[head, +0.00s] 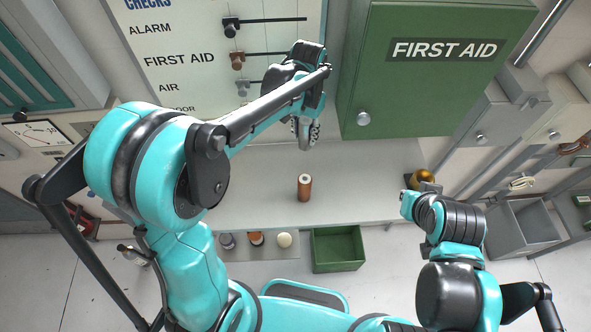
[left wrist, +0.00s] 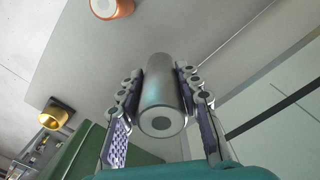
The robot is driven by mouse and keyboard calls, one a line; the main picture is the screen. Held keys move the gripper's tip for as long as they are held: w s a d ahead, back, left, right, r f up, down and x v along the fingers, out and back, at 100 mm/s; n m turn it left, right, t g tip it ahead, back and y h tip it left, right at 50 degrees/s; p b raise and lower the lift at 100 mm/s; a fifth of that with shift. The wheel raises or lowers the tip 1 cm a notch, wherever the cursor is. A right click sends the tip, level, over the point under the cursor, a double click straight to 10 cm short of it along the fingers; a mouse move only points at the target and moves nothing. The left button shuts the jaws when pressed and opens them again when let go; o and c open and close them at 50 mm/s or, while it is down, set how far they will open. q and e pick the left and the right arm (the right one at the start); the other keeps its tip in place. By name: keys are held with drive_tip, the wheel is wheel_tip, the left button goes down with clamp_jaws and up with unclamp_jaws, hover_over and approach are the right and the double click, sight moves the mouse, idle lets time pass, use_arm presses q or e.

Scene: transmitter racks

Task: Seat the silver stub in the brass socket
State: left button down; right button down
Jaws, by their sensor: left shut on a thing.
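The silver stub (left wrist: 162,95) is a grey metal cylinder with a round dark mark on its end face. My left gripper (left wrist: 161,100) is shut on it, one finger on each side. In the head view the stub (head: 304,138) hangs below the left gripper (head: 306,125), above the grey shelf. The brass socket (head: 423,178) is a gold cup near the shelf's right end, apart from the stub. In the left wrist view the socket (left wrist: 52,118) sits on a dark base at lower left. My right arm is at lower right, its fingers not clear.
A copper cylinder (head: 304,188) stands on the shelf (head: 255,175). A green first aid cabinet (head: 430,70) juts out right of the left gripper. A green bin (head: 338,248) and a tray (head: 262,250) with three round pieces lie at the front. Rods project from the label board (head: 180,75).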

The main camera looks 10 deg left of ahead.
use_arm(q)
drive_tip(key=shift+s+a+f, duration=0.1)
drive_tip(key=shift+f, duration=0.4)
drive_tip(key=s+a+f, duration=0.2)
drive_tip(key=f, duration=0.1)
drive_tip(key=s+a+f, duration=0.3)
drive_tip(key=s+a+f+b, duration=0.1)
drive_tip(key=s+a+f, duration=0.1)
drive_tip(key=a+f, duration=0.1)
drive_tip(key=shift+s+a+f, duration=0.1)
drive_tip(key=shift+s+f, duration=0.3)
drive_tip(key=shift+f, duration=0.2)
drive_tip(key=shift+w+f, duration=0.1)
drive_tip(key=shift+f, duration=0.3)
